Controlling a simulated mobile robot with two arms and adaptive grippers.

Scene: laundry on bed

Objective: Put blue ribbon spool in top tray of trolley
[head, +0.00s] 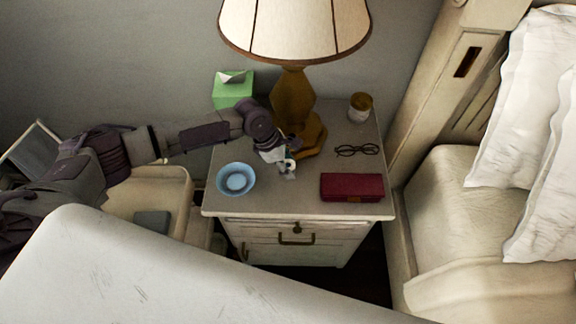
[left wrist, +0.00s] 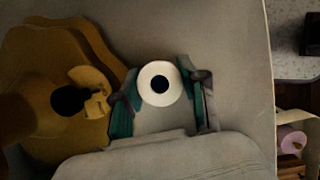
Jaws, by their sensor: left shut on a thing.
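My left gripper (head: 284,160) reaches over the nightstand, just left of the lamp base. It is shut on a small spool (head: 290,164) with a white round end and a dark centre hole. In the left wrist view the spool (left wrist: 160,83) sits end-on between the two fingers (left wrist: 163,100); its ribbon colour is not clear, as teal shows only at the fingers. The cream trolley (head: 182,190) stands left of the nightstand, partly behind my arm and the bed corner. Its top tray holds a flat dark grey item (head: 151,221). My right gripper is out of view.
The nightstand (head: 300,205) also bears a blue dish (head: 236,180), lamp (head: 293,105), green tissue box (head: 232,88), jar (head: 360,107), glasses (head: 358,151) and red wallet (head: 352,187). A white surface (head: 150,270) fills the front left.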

